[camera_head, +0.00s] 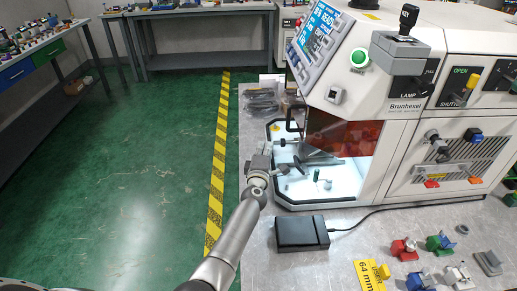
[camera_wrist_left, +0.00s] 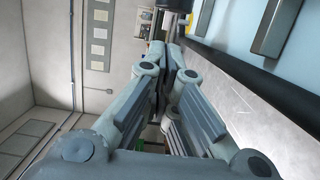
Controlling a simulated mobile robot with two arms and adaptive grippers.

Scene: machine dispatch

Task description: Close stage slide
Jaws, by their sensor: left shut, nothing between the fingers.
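The stage slide (camera_head: 283,192) is a pale, dark-edged platform at the lit opening of the white Brunhexel machine (camera_head: 395,153). It reaches out past the opening toward my left gripper. Small dark fittings stand on it. A black handle (camera_head: 291,118) shows by the opening's left side. My left gripper (camera_head: 264,157) is at the slide's left edge; I cannot tell whether it touches it. In the left wrist view its fingers (camera_wrist_left: 172,55) are together with nothing between them, and a dark rounded part (camera_wrist_left: 174,5) shows just beyond the tips. My right gripper is not in view.
A black box (camera_head: 301,233) with a cable lies on the grey table in front of the machine. Several small coloured fixtures (camera_head: 404,249) and a yellow label (camera_head: 369,276) lie at the front right. Green floor with a yellow-black stripe (camera_head: 217,165) is clear at left.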

